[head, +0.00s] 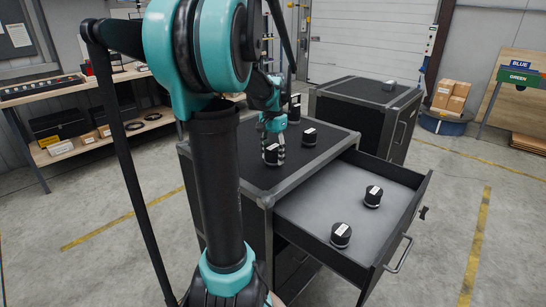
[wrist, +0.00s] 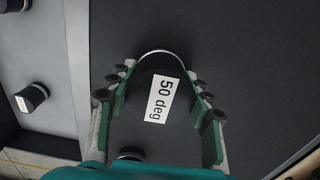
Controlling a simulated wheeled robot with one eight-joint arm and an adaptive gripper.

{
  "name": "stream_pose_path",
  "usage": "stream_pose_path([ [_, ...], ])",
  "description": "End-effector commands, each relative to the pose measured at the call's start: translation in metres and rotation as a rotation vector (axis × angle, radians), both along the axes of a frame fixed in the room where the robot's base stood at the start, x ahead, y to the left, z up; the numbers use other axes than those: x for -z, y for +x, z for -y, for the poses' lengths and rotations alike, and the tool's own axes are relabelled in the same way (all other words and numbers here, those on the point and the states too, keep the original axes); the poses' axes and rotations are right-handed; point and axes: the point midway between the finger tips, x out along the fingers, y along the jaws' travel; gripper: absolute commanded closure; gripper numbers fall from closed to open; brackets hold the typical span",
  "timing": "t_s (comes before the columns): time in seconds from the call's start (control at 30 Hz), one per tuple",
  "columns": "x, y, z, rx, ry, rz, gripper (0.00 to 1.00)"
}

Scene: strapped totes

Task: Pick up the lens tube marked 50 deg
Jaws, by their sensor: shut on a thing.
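The lens tube marked 50 deg (wrist: 161,94) is a black cylinder with a pale ring at its far end and a white label reading "50 deg". In the wrist view it sits between the green fingers of my gripper (wrist: 160,78), which are shut on its sides. In the head view my gripper (head: 273,145) points down over the left part of the black cabinet top, with the tube (head: 270,155) between its fingers. I cannot tell whether the tube touches the top or is slightly above it.
Similar tubes stand on the cabinet top (head: 309,137) and behind my gripper (head: 295,112).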

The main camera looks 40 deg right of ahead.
Motion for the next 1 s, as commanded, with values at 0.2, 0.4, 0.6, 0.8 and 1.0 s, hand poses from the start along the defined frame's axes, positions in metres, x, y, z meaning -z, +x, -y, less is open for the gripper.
stream_pose_path([
  [0.2,0.000,0.000,0.000,0.000,0.000,0.000,0.89],
  [0.4,0.000,0.000,0.000,0.000,0.000,0.000,0.90],
  [0.6,-0.006,0.000,0.000,0.000,0.000,0.000,0.90],
  [0.8,-0.032,0.000,0.000,0.000,0.000,0.000,0.90],
  [1.0,-0.085,0.000,0.000,0.000,0.000,0.000,0.90],
])
